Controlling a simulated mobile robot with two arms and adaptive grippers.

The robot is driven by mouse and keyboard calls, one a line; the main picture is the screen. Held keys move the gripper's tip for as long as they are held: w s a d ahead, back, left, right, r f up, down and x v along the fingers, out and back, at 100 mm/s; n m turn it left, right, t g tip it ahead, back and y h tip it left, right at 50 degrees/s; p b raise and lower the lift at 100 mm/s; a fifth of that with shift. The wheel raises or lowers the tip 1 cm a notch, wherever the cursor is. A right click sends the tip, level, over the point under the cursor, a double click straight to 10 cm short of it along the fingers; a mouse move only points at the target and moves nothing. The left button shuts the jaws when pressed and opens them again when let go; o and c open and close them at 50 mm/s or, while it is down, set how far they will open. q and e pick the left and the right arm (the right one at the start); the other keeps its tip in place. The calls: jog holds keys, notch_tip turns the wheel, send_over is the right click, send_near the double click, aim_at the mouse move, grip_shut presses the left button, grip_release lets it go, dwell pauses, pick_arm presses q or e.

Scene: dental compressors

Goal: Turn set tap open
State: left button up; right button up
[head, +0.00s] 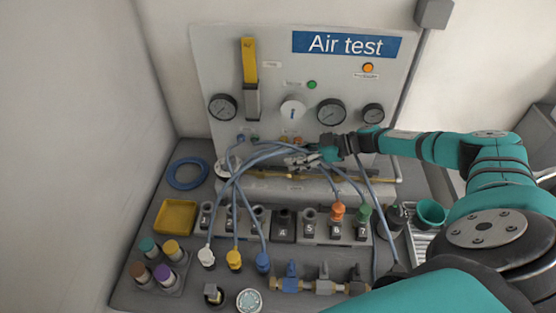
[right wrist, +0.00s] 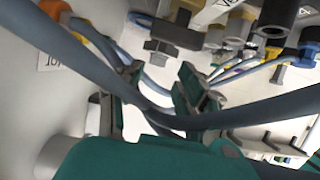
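My right gripper (head: 303,158) reaches in from the right, low in front of the panel, among the blue-grey hoses. In the right wrist view its two fingers (right wrist: 152,95) stand apart, and hoses cross in front of and between them. A dark grey tap-like handle (right wrist: 178,34) lies beyond the fingertips, apart from them. I cannot read a label naming the set tap. In the head view, a blue-handled tap (head: 290,276) and two grey-handled taps (head: 324,278) sit on a brass manifold at the front. My left gripper is not in view.
The grey Air test panel (head: 220,65) carries several gauges (head: 331,112). Blue-grey hoses (head: 225,195) arch over the numbered socket row (head: 270,222). A yellow tray (head: 175,217) and coloured caps (head: 150,247) stand at the left. A teal cup (head: 430,214) stands at the right.

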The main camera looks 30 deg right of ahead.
jog(key=shift+v, duration=1.55)
